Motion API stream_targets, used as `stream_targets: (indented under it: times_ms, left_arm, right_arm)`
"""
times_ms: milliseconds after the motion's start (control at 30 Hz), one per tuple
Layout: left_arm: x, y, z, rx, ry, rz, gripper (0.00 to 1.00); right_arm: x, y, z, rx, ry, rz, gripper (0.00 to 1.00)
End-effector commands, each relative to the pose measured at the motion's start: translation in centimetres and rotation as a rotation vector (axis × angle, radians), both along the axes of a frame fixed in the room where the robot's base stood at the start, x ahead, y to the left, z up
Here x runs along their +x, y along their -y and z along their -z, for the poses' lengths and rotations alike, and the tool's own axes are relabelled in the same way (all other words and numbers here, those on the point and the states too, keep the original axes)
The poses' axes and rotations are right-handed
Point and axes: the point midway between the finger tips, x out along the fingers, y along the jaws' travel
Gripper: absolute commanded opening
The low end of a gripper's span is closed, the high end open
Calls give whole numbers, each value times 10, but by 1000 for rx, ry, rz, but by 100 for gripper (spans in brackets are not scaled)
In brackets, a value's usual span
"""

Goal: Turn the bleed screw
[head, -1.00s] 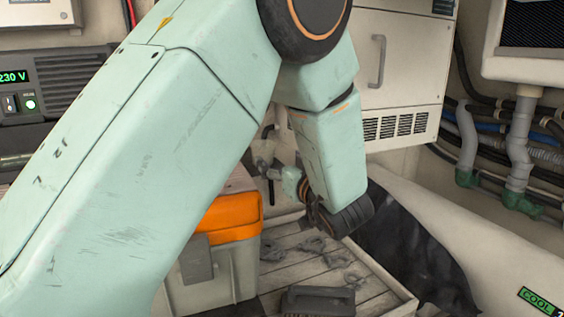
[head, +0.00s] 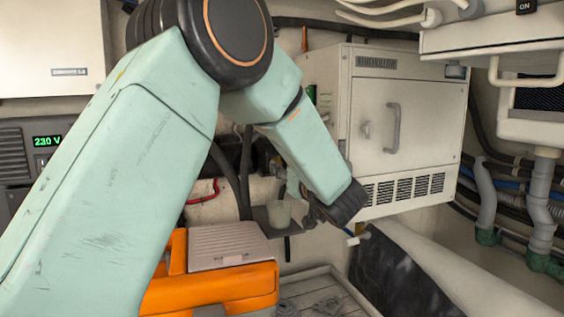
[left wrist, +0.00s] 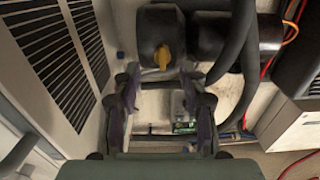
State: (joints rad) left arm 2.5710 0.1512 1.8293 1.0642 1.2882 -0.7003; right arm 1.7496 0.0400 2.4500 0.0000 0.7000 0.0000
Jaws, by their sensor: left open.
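A yellow winged knob (left wrist: 162,57) sits on the face of a dark round housing (left wrist: 160,30) in the left wrist view. It may be the bleed screw, but I cannot tell for sure. In the head view I cannot make out this knob; my own arm covers part of that area. My left gripper (left wrist: 160,90) is open and empty, its two fingers spread below the knob in the wrist picture, apart from it. In the head view the left gripper (head: 312,211) is partly hidden behind its wrist, at the white cabinet's lower left. My right gripper is not in view.
The vented white cabinet (head: 368,130) stands close right of the gripper. A small shelf with a translucent cup (head: 279,213) is just left of it. An orange-and-grey case (head: 225,285) and a slatted tray (head: 335,285) lie below. Hoses (left wrist: 238,60) hang right of the housing.

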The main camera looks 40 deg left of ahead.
Motion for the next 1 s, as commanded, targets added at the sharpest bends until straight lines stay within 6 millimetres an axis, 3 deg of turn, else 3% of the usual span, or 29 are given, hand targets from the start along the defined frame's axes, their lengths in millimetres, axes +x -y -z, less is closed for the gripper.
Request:
stream_targets:
  times_ms: [233, 633, 1000]
  left_arm:
    - [14, -29, -1, -1, 0, -3, 42]
    - [17, -35, 0, 1, 0, -1, 42]
    - [17, -35, 0, 1, 0, -2, 11]
  right_arm:
    - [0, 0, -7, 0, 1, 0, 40]
    - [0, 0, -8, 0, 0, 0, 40]
    - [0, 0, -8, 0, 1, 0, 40]
